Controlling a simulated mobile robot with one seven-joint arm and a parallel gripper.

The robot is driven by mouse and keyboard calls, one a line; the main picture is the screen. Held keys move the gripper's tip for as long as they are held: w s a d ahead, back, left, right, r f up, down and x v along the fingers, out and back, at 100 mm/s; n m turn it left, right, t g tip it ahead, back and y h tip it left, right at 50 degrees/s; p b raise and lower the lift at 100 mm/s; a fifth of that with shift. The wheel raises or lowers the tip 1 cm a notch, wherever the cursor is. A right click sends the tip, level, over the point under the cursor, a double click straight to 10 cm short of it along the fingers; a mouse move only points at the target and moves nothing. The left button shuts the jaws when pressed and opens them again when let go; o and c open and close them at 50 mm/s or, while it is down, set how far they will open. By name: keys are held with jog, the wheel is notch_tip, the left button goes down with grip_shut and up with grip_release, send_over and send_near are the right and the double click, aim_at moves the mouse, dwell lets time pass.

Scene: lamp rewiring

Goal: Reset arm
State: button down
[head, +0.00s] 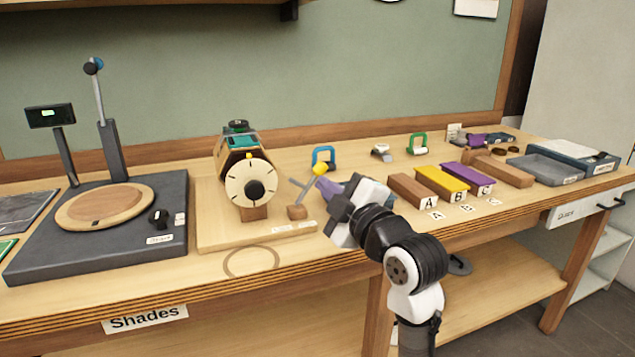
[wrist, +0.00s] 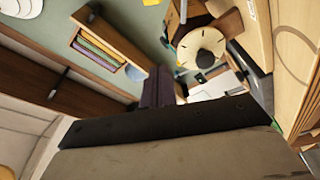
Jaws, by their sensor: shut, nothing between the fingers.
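My arm reaches up from the lower right in the head view, over the front edge of the workbench (head: 265,285). My gripper (head: 331,190) is shut and empty. It is above the bench, just right of a small lever with a yellow knob (head: 320,169), and overlaps that area in the picture. I cannot tell whether it touches the lever. The wrist view is turned on its side, and a large dark bar and a beige surface fill its lower part. The round cream dial (wrist: 200,47) shows there, apart from the gripper.
Left of my gripper stands the dial device (head: 254,183) on a wooden board. A dark base (head: 110,255) with a round wooden disc is further left. Right of my gripper are brown, yellow (head: 442,181) and purple blocks marked A, B and C. A grey tray (head: 545,168) lies far right.

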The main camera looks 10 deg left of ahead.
jog(key=shift+s+d, duration=0.2)
